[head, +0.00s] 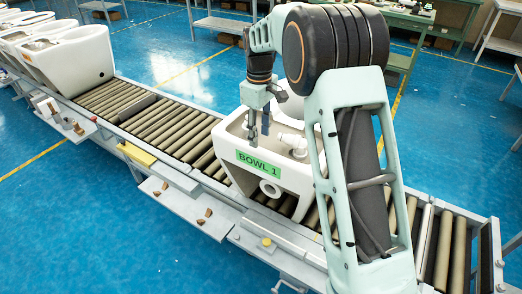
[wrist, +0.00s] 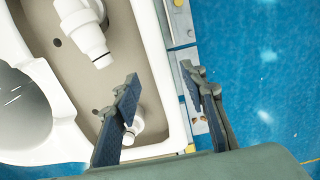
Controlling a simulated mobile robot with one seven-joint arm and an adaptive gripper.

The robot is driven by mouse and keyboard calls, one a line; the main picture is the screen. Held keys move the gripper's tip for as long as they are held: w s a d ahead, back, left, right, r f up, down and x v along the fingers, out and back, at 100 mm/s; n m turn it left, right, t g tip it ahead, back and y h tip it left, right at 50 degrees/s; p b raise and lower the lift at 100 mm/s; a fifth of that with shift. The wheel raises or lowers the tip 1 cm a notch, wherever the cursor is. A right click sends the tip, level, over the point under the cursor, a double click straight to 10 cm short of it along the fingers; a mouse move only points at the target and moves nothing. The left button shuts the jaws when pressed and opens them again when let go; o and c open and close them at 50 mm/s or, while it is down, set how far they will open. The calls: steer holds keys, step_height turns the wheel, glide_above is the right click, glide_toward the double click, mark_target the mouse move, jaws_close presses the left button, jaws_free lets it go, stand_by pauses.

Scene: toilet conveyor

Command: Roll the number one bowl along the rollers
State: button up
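The number one bowl (head: 235,172) is a white toilet bowl with a green "BOWL 1" label on its near side. It sits on the rollers (head: 185,128) in the middle of the conveyor, partly behind my arm. My gripper (head: 258,128) points down at the bowl's near rim. In the wrist view my gripper (wrist: 159,74) is open, with one finger over the hollow inside of the bowl (wrist: 155,60) and the other outside its wall. The wall's rim lies between the fingers, with gaps showing. I cannot tell how deep the fingertips reach.
More white bowls (head: 78,58) stand at the conveyor's far left end. Bare rollers lie between them and the number one bowl, with a dark roller-like piece (head: 138,108) among them. Side trays (head: 190,205) and a yellow block (head: 136,153) line the near edge. Bare rollers (head: 445,240) continue at right.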

mark_target(260, 148)
step_height(260, 148, down, 7)
stand_by(0.3)
jaws_close()
steer(key=shift+d, duration=0.1)
